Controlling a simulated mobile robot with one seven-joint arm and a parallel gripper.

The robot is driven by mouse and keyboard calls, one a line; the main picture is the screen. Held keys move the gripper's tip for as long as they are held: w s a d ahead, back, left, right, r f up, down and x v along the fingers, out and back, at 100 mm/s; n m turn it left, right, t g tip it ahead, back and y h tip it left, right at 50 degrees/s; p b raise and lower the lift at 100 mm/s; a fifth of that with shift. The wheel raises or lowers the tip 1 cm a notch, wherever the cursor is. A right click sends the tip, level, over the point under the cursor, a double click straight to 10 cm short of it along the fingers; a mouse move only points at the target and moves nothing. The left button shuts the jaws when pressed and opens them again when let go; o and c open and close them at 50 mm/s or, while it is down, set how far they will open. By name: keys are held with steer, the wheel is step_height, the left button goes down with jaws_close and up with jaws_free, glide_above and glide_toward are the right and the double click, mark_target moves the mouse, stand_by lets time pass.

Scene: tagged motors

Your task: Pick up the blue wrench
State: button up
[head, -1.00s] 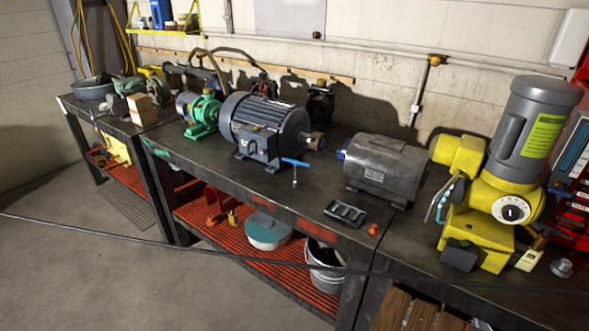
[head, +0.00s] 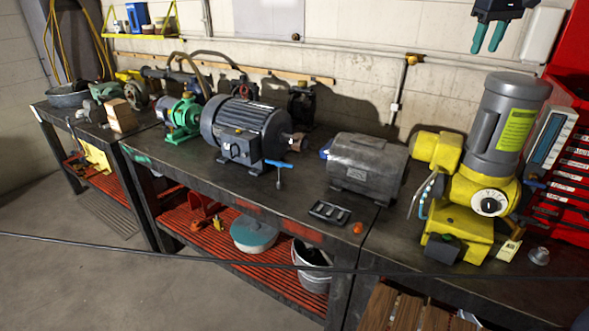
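A blue T-handled tool (head: 278,164), which looks like the blue wrench, is on the bench beside the front of the dark grey-blue motor (head: 240,128). Its blue bar is at the top and a thin shaft runs down from it. I cannot tell whether it touches the motor. My gripper (head: 487,47) shows at the top right, in front of the wall, with two teal fingers pointing down. The fingers are apart with nothing between them. It appears well to the right of the tool and higher in the picture.
A grey motor (head: 366,165), a black tray (head: 329,212) and an orange item (head: 358,228) are right of the tool. A tall yellow-and-grey machine (head: 490,160) stands further right, near a red cabinet (head: 566,190). The bench top (head: 240,190) is bare in front of the dark motor.

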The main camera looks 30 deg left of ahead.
steer(key=w+a+f+n, duration=0.1)
steer(key=w+a+n, duration=0.1)
steer(key=a, duration=0.8)
steer(key=w+a+f+n, duration=0.1)
steer(key=a+n, duration=0.1)
steer(key=a, duration=0.7)
steer(key=n+g, duration=0.2)
steer(key=n, duration=0.5)
glide_above(279, 166)
step_height(279, 166, down, 12)
steer(key=shift+h, duration=0.4)
steer(key=f, duration=3.4)
steer(key=shift+w+a+f, duration=0.25)
steer(key=shift+w+f, duration=0.1)
steer(key=shift+c, duration=0.2)
jaws_close()
